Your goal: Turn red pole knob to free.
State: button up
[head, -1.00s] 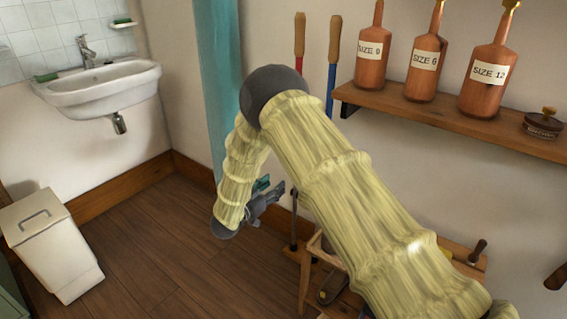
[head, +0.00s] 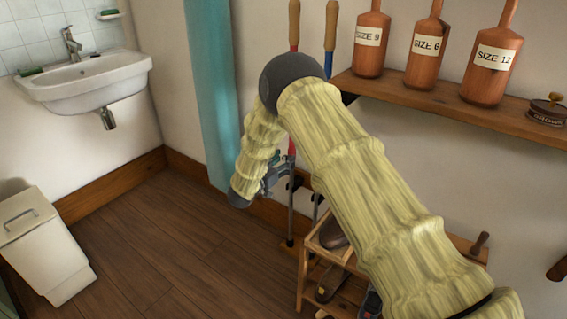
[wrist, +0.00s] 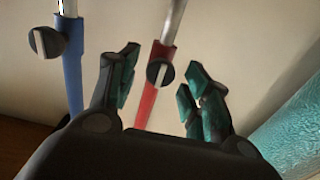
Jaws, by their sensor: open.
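The red pole (wrist: 152,95) stands against the wall in the wrist view, its red sleeve ending at a bare metal tube. My gripper (wrist: 161,74) is open, with one teal-padded finger on each side of the knob; I cannot tell how far the knob lies ahead of the tips. In the head view the red pole (head: 292,147) shows beside my gripper (head: 284,172), its upper part partly covered by my arm.
A blue pole (wrist: 73,75) with a similar knob (wrist: 47,41) stands left of the red one in the wrist view. A teal post (head: 212,90) stands beside my arm. A wooden rack (head: 302,265) is below, and a shelf (head: 400,97) with bottles is at right.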

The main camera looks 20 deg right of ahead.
jog(key=shift+w+d, duration=0.2)
jog(key=shift+d, duration=0.05)
jog(key=shift+c, duration=0.4)
jog(key=c, duration=0.9)
jog(key=shift+c, duration=0.2)
